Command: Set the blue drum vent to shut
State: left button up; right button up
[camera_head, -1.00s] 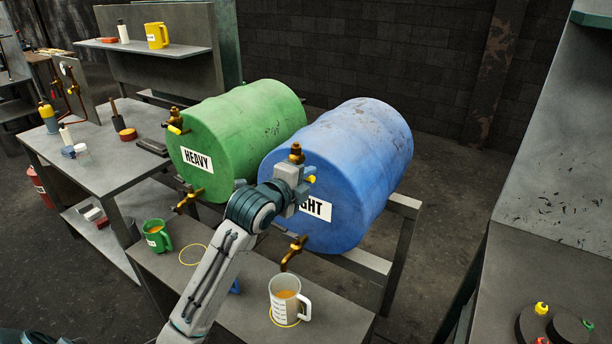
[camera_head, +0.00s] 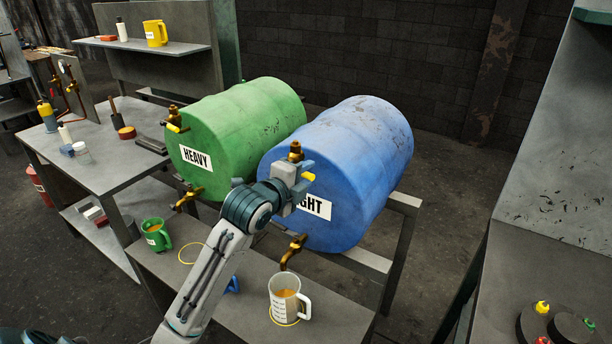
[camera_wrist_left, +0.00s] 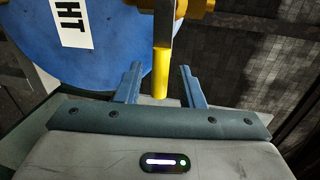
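The blue drum (camera_head: 360,150) lies on its side on a stand, with a white label ending in "GHT"; it also shows in the left wrist view (camera_wrist_left: 100,65). Its brass vent (camera_head: 295,151) is at the top of the front face, with a yellow lever (camera_head: 309,178). My left gripper (camera_head: 307,176) is at this vent. In the left wrist view, the yellow lever (camera_wrist_left: 160,78) stands between the two blue fingers (camera_wrist_left: 160,86), with gaps on both sides. The gripper is open. Part of the vent is hidden by the gripper in the head view. My right gripper is not in view.
The green drum (camera_head: 250,120) labelled "HEAVY" lies to the left, with its own vent (camera_head: 174,119). A brass tap (camera_head: 293,252) sits low on the blue drum, above a clear mug (camera_head: 284,298). A green mug (camera_head: 156,234) stands farther left on the bench.

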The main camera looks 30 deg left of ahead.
pick_arm(q)
jog(key=b+v, duration=0.2)
jog(key=v, duration=0.7)
jog(key=shift+s+a+b, duration=0.15)
jog(key=shift+s+b, duration=0.1)
jog(key=shift+b, duration=0.1)
